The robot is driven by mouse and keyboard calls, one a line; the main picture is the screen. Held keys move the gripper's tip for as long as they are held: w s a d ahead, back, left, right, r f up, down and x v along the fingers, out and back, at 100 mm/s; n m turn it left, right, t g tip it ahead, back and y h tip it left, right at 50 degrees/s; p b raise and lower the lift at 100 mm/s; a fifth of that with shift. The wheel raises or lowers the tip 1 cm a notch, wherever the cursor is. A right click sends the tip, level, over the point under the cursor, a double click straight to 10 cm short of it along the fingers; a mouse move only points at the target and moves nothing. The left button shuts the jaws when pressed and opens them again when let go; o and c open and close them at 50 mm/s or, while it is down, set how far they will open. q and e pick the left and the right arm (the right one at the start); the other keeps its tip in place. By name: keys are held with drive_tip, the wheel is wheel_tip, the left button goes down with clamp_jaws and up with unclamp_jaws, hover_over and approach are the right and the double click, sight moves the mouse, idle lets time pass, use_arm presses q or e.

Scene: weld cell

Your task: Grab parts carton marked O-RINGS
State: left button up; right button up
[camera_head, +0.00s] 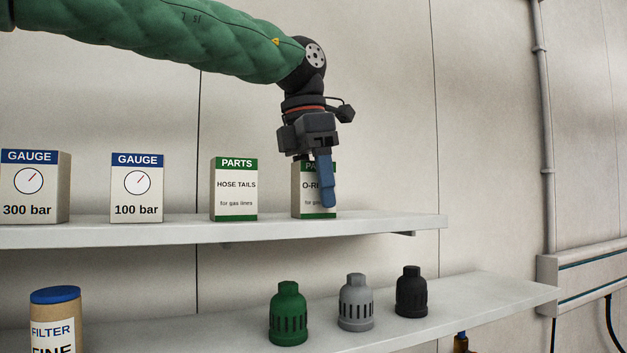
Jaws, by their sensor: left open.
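The parts carton marked O-RINGS (302,203) stands upright on the upper shelf (385,224), near its right end. It is white with green bands, and part of its label is hidden behind my gripper. My left gripper (326,204) points down in front of the carton, with its blue finger across the carton's right half. The left gripper is open and has nothing visible in it. I cannot tell whether the finger touches the carton. My right gripper is not in view.
A HOSE TAILS carton (234,190) stands left of it, then a 100 bar gauge box (137,187) and a 300 bar gauge box (35,187). The lower shelf (460,303) holds green (288,314), grey (356,304) and black (411,293) caps and a filter canister (57,322).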

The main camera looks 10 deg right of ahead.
use_arm(q)
drive_tip(key=shift+w+f, duration=0.1)
drive_tip(key=shift+w, duration=0.1)
drive_tip(key=shift+s, duration=0.25)
drive_tip(key=c, duration=1)
drive_tip(key=shift+c, duration=0.5)
drive_tip(key=shift+w, duration=0.15)
